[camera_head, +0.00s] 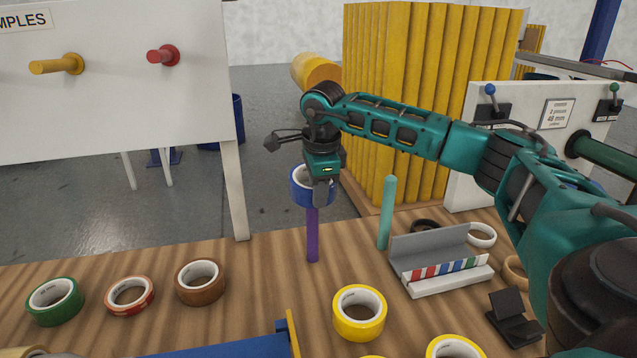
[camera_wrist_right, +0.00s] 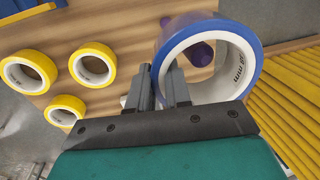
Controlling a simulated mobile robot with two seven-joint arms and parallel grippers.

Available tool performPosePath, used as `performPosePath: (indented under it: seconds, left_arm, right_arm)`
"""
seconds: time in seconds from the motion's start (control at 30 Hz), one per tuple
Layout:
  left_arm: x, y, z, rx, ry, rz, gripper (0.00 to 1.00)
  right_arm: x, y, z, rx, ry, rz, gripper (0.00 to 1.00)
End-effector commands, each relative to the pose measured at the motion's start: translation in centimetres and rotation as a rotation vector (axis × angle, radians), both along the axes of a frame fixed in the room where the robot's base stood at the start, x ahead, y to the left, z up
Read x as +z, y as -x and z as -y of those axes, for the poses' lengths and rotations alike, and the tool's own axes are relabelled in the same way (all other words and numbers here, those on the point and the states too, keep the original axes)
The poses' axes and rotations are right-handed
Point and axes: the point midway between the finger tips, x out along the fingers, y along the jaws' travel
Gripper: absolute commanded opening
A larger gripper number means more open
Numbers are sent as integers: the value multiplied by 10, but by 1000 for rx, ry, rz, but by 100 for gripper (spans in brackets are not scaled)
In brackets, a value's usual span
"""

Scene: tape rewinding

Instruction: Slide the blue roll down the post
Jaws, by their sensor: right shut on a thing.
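The blue roll (camera_head: 300,190), with a white core, is at the top of the upright purple post (camera_head: 312,236). My right gripper (camera_head: 323,192) comes from above and is shut on the roll's wall. In the right wrist view, the fingers (camera_wrist_right: 160,88) pinch the near left side of the blue roll (camera_wrist_right: 251,68). The purple post's tip (camera_wrist_right: 201,53) shows through the roll's hole, off the hole's centre. I cannot tell how far the post reaches into the hole. The lower post stands bare below the roll. My left gripper is not in view.
A teal post (camera_head: 387,213) stands right of the purple one. Green (camera_head: 55,300), red-orange (camera_head: 130,295), brown (camera_head: 200,281) and yellow (camera_head: 360,312) rolls lie on the wooden table (camera_head: 240,300). A blue-and-yellow object (camera_head: 240,347) is at front.

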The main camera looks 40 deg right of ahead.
Motion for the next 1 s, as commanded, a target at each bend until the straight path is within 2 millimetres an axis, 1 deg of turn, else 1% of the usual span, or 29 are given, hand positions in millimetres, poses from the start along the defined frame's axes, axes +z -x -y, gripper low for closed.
performPosePath:
  seconds: [0.03,0.1,0.6,0.8,1.0]
  left_arm:
    - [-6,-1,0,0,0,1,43]
    - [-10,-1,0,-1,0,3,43]
    - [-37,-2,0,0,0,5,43]
    - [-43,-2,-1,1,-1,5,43]
    - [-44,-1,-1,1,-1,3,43]
  right_arm:
    - [-9,0,0,0,0,0,0]
    - [-16,0,0,0,0,-1,0]
    - [-63,-1,0,1,0,1,0]
    - [-74,0,0,1,0,1,0]
    - [-77,0,0,1,0,1,0]
